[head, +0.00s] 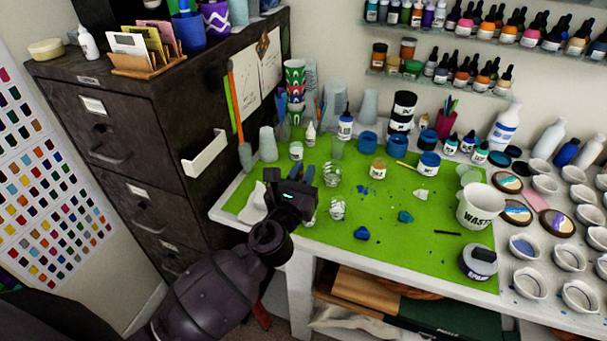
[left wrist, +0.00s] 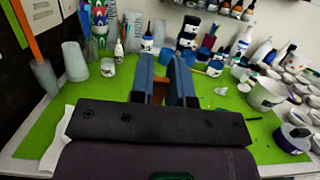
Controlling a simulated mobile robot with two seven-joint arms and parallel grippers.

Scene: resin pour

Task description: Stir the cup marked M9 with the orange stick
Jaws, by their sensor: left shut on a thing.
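My left gripper (head: 303,176) is over the left part of the green mat. In the left wrist view its blue fingers (left wrist: 166,72) are close together, with an orange-brown piece (left wrist: 159,92) between them; it looks like the orange stick, mostly hidden by the fingers. Small clear cups stand near the gripper: one to its right (head: 332,173), one in front (head: 338,209), and one partly hidden below it. A labelled cup (head: 296,150) stands behind it and an amber cup (head: 378,169) to the right. I cannot read M9 on any cup. My right gripper is not seen.
The green mat (head: 390,240) has blue and teal spots and some clear room at front. A dark cabinet (head: 130,150) is at left.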

